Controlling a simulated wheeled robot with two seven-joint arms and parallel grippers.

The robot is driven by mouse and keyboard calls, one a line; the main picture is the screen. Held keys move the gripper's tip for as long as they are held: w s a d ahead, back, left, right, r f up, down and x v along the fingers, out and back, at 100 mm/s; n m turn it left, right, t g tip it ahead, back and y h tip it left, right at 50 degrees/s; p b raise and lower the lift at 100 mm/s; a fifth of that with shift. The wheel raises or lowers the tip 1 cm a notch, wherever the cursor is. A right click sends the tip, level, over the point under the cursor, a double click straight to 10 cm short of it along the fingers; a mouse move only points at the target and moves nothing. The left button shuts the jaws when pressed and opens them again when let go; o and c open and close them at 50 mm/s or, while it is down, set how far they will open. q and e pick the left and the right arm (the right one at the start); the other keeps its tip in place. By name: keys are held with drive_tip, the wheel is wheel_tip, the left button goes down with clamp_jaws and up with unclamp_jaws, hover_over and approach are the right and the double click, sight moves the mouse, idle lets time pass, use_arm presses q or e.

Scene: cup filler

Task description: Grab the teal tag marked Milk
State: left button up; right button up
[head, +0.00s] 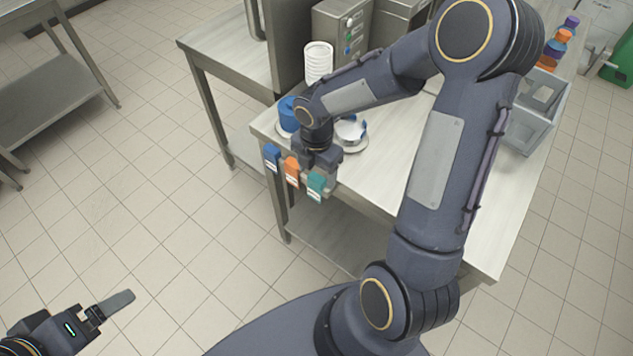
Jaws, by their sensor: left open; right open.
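The teal tag (316,183) hangs at the front edge of the steel table, the rightmost in a row with an orange tag (291,172) and a blue tag (271,157). Its white label is too small to read. My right gripper (318,170) points down just behind and above the teal and orange tags. It is open, its fingertips are partly hidden, and I cannot tell whether it touches the teal tag. My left gripper (115,304) is open and empty, over the floor at the lower left, far from the tags.
On the table (395,170) are a blue container (287,115), a round metal dish (350,132) close by my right gripper, white stacked cups (318,60) and a grey crate (522,132). A steel machine (340,30) stands behind.

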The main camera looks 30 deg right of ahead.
sight(317, 188)
wheel_tip(317, 188, down, 3)
drive_tip(key=shift+r, duration=0.15)
drive_tip(key=c, duration=1)
